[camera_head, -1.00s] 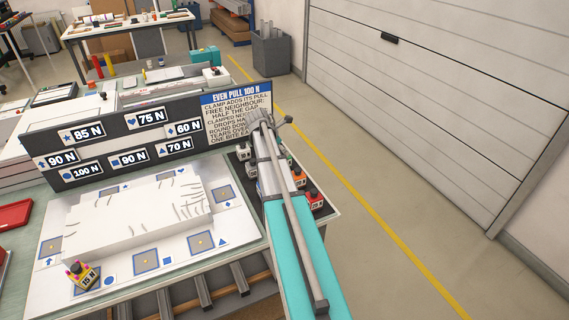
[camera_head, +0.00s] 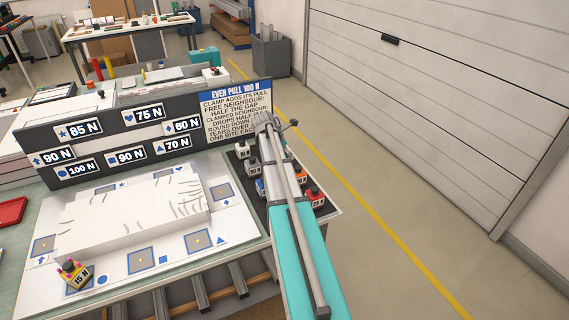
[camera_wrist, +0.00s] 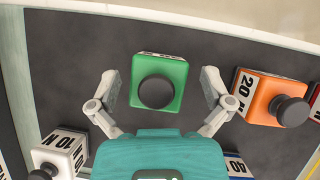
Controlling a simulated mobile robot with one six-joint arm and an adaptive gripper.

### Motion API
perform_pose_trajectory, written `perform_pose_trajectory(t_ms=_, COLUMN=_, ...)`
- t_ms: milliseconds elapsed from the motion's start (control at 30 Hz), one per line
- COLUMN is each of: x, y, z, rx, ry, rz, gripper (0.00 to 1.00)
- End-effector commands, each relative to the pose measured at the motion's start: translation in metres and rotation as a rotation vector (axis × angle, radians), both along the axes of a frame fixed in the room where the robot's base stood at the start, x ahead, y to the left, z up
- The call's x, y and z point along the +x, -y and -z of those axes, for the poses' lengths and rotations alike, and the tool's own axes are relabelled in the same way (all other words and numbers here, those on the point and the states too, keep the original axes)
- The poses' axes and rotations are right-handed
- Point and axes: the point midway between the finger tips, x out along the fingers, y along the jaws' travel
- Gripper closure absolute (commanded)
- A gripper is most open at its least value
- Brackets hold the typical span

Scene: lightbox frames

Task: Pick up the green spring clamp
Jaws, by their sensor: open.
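The green spring clamp (camera_wrist: 172,69) is a green block with a round black knob on top. In the wrist view it stands on the dark mat (camera_wrist: 68,68), between the two open fingers of my gripper (camera_wrist: 161,96). Both fingers are apart from its sides, with a gap on each. In the head view my arm hides most of the green clamp and the gripper's fingers.
An orange clamp marked 20 N (camera_wrist: 262,97) stands close to the right finger. A white clamp marked 10 N (camera_wrist: 62,152) stands at lower left. A yellow 15 N clamp (camera_head: 77,276) sits on the board's front left corner. The sign panel (camera_head: 110,150) rises behind the board.

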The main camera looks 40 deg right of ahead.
Motion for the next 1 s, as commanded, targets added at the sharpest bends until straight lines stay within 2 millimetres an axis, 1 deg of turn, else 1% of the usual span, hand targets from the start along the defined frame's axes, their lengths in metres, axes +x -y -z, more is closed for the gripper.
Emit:
perform_pose_trajectory(t_ms=33, x=0.0002, y=0.0013, z=0.0039, rx=0.000, ry=0.000, rz=0.000, gripper=0.00)
perform_pose_trajectory(t_ms=100, x=0.0001, y=0.0022, z=0.0047, rx=0.000, ry=0.000, rz=0.000, gripper=0.00)
perform_pose_trajectory(t_ms=700, x=0.0000, y=0.0025, z=0.0042, rx=0.000, ry=0.001, rz=0.000, gripper=0.00)
perform_pose_trajectory(t_ms=767, x=0.0000, y=0.0024, z=0.0043, rx=0.000, ry=0.001, rz=0.000, gripper=0.09)
perform_pose_trajectory(t_ms=800, x=0.0000, y=0.0024, z=0.0043, rx=0.000, ry=0.001, rz=0.000, gripper=0.17)
perform_pose_trajectory(t_ms=867, x=0.0001, y=0.0024, z=0.0043, rx=0.000, ry=0.001, rz=0.000, gripper=0.28)
perform_pose_trajectory(t_ms=1000, x=-0.0001, y=0.0023, z=0.0043, rx=0.000, ry=0.000, rz=0.000, gripper=0.54)
